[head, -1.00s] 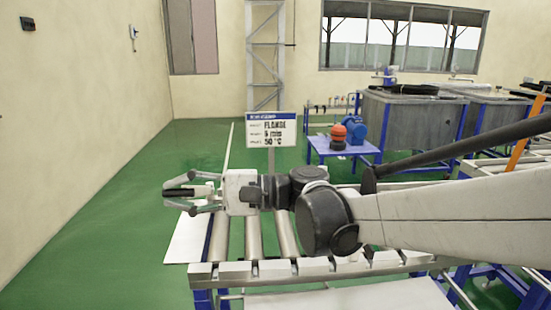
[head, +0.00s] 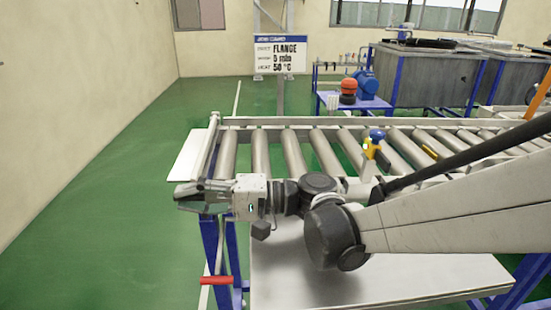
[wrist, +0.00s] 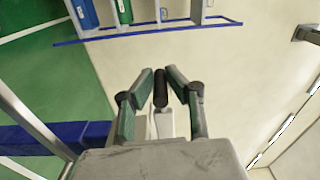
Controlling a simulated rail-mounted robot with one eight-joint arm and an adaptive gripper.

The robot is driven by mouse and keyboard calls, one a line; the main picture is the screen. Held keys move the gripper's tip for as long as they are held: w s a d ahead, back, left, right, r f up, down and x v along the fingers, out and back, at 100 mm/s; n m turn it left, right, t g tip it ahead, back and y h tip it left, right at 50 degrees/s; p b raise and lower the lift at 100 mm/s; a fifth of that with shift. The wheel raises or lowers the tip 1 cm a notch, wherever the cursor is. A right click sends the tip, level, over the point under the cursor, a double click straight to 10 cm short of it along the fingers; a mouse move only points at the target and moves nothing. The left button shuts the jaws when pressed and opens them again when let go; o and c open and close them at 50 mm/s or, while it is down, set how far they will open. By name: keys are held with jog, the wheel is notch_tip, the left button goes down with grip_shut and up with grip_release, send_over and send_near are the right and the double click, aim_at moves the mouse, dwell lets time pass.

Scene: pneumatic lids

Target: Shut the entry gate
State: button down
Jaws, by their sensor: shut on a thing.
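My gripper (head: 190,196) is at the near left end of the roller conveyor, pointing left. In the wrist view my gripper's fingers (wrist: 162,90) are closed around a black handle (wrist: 161,86) on a pale stem. In the head view the fingers and arm hide the handle and where it is fixed. A pale flat panel (head: 187,155) lies beside the conveyor's left end, next to a grey bar (head: 212,135) running along that end. I cannot tell which of these is the entry gate.
Rollers (head: 258,155) lie behind my arm. A blue-and-yellow part (head: 375,143) stands on the conveyor. A red lever (head: 216,281) sticks out below my gripper. A job card sign (head: 281,54) stands behind. Grey tanks (head: 425,75) are at back right. The green floor at left is clear.

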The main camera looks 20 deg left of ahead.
jog(key=shift+s+d+f, duration=0.1)
jog(key=shift+f, duration=0.3)
jog(key=c, duration=1.7)
grip_release()
jog(key=shift+w+d+r, duration=0.1)
jog(key=shift+w, duration=0.1)
jog(key=v, duration=1.1)
jog(key=shift+d, duration=0.35)
